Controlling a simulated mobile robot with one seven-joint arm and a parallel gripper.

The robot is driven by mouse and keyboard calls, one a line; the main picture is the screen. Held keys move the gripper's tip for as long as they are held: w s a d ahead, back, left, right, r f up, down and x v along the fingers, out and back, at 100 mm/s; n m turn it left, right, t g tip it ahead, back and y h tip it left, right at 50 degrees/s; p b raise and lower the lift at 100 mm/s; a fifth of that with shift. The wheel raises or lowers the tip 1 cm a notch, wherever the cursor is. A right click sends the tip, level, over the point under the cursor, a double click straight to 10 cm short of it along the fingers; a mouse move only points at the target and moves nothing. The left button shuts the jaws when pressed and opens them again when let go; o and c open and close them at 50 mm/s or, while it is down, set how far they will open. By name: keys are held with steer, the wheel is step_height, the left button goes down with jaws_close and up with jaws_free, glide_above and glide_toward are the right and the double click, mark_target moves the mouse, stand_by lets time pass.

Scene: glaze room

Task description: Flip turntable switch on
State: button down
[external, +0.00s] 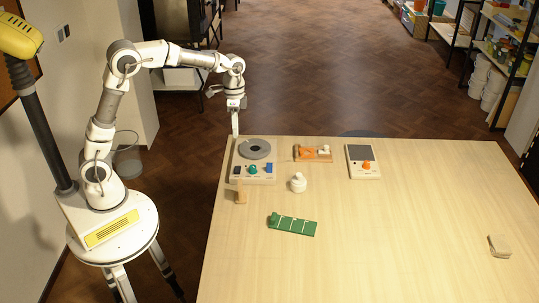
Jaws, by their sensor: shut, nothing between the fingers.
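The turntable (241,153) is a light box near the table's back left corner, with a dark grey round platter (254,148) on top. Along its front part are a small dark piece (238,170) at the left, a green round knob (252,169) and a blue piece (268,168) at the right. Which of these is the switch, and its position, is too small to tell. My gripper (235,133) points down, shut and empty, by the turntable's back left corner. I cannot tell whether it touches the box.
A wooden block (241,192) and a white lidded jar (298,183) stand in front of the turntable. An orange-and-wood item (313,153), a device with an orange knob (362,154) and a green board (292,224) lie nearby. A beige block (499,246) lies right. The table's right half is mostly clear.

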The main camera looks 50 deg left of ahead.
mark_target(237, 171)
stand_by(0.3)
steer(key=f, duration=0.4)
steer(key=s+d+f, duration=0.1)
steer(key=f, duration=0.8)
steer(key=shift+s+d+f, duration=0.2)
steer(key=shift+f, duration=0.2)
